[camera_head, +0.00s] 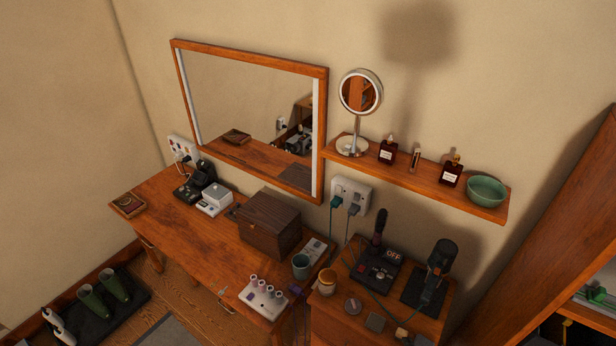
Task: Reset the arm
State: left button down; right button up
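Neither of my arms nor my grippers shows in the head view, so whether they are open or shut is hidden. The wall mirror (240,95) reflects some dark and white shapes at its right side, too small to tell what they are. The task names no other object.
A wooden desk (190,235) carries a closed wooden box (270,223), a green cup (300,265) and a white roller stand (263,297). A lower cabinet at right holds a hair dryer (440,262). A wall shelf (422,183) holds a round mirror (360,93), bottles and a green bowl (486,191).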

jog(key=s+d+r+m+g+y, duration=0.1)
jog(key=s+d+m+g, duration=0.1)
jog(key=s+m, duration=0.55)
jog(key=s+d+r+m+g, duration=0.1)
jog(key=s+d+m+g, duration=0.15)
jog(key=s+m, duration=0.5)
notch_tip(320, 180, down, 39)
jog(key=a+m+y+b, duration=0.1)
jog(key=b, duration=0.7)
jog(key=s+f+g+b, duration=0.1)
jog(key=s+f+b, duration=0.2)
jog(key=s+f, duration=0.6)
jog(key=s+f+g+b, duration=0.1)
jog(key=s+f+b, duration=0.2)
jog(key=s+f, duration=0.7)
notch_tip(320, 180, down, 5)
jog(key=shift+a+r+n+b, duration=0.2)
jog(key=shift+a+n+b, duration=0.05)
jog(key=shift+n+b, duration=0.05)
